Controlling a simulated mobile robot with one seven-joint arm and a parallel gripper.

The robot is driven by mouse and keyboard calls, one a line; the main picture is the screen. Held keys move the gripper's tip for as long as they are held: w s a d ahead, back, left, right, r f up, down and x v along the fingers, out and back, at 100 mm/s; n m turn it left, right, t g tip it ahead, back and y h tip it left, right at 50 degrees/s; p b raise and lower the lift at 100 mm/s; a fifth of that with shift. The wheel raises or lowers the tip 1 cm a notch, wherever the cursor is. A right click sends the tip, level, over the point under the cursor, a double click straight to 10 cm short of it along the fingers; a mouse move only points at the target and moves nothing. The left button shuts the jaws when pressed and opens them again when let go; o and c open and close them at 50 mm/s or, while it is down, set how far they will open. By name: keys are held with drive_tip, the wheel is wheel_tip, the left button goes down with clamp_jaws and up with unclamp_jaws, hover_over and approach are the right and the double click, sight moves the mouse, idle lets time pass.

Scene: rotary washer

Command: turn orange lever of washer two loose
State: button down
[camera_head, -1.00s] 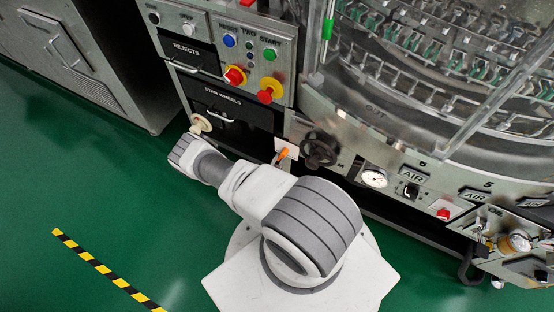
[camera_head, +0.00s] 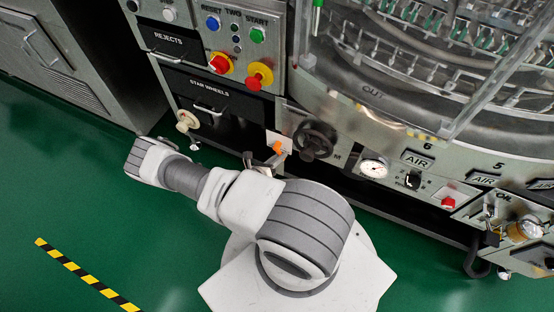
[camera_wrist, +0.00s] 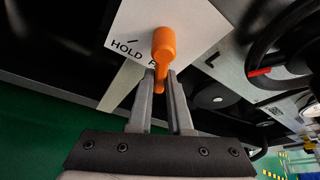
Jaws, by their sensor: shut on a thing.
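The orange lever (camera_head: 277,147) sits on a small white placard on the washer's front, left of a black handwheel. In the wrist view the orange lever (camera_wrist: 164,46) hangs in front of the placard (camera_wrist: 198,22), which reads HOLD with the rest covered. My gripper (camera_wrist: 160,80) has its two grey fingers on either side of the lever's narrow lower end and is shut on it. In the head view my gripper is mostly hidden behind my arm, just below the lever.
The black handwheel (camera_head: 314,140) is close on the right, with a pressure gauge (camera_head: 374,168) beyond it. Left are the STAR WHEELS drawer (camera_head: 220,100) and a cream knob (camera_head: 187,121). Red and yellow buttons (camera_head: 258,77) are above. Green floor is free at left.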

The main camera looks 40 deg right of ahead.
drive_tip(key=shift+s+r+n+g+b, duration=0.1)
drive_tip(key=shift+s+n+g+b, duration=0.1)
drive_tip(key=shift+n+g+b, duration=0.35)
idle(0.4)
drive_tip(key=c, duration=0.8)
unclamp_jaws()
drive_tip(key=shift+d+r, duration=0.1)
drive_tip(key=shift+c, duration=0.2)
drive_tip(key=p+v, duration=0.3)
drive_tip(key=v, duration=1.4)
drive_tip(key=shift+a+f+p, duration=0.35)
drive_tip(key=shift+p, duration=0.05)
drive_tip(key=shift+s, duration=0.15)
